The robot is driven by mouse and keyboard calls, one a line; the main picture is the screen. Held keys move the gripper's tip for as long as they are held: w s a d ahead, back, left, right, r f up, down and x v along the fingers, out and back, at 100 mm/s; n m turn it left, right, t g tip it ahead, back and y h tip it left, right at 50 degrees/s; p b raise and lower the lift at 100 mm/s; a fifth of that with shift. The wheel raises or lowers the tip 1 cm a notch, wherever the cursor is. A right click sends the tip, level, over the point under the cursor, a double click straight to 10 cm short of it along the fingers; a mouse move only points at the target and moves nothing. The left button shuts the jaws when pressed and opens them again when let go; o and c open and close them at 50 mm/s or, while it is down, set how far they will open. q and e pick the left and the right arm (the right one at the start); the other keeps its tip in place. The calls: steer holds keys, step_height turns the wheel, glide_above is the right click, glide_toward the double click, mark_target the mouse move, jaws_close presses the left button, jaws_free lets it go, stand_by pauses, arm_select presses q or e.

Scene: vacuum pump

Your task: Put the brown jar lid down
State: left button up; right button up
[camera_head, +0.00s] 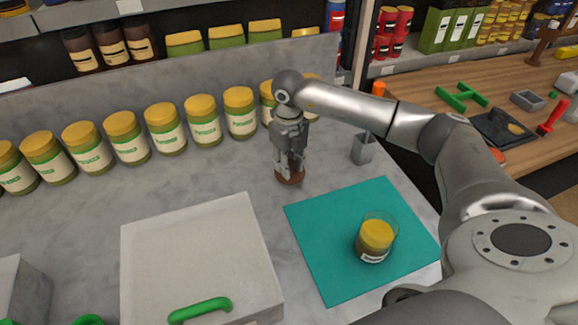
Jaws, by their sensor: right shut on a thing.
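My right gripper (290,162) points down over the grey counter, left of the teal mat. It is shut on the brown jar lid (291,177), which is low at the counter surface. I cannot tell whether the lid touches the counter. The fingers hide part of the lid. My left gripper is not in view.
A teal mat (325,255) holds a clear container (380,218) with a yellow-topped jar (375,238) in it. A white box (195,255) with a green handle (200,310) stands at the front. Yellow-lidded jars (165,130) line the back. A small grey holder (362,151) stands right of the gripper.

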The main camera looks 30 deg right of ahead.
steer(key=shift+s+f+p, duration=0.1)
steer(key=shift+f+p, duration=0.2)
steer(key=shift+f, duration=0.95)
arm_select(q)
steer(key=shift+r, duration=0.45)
arm_select(e)
steer(key=o, duration=0.8)
steer(key=shift+c, duration=0.2)
steer(key=shift+r, duration=0.15)
step_height(320, 180, up, 11)
steer(key=b, duration=0.3)
steer(key=shift+r, duration=0.6)
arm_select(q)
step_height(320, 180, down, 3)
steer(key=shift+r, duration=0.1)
arm_select(e)
steer(key=shift+f, duration=0.1)
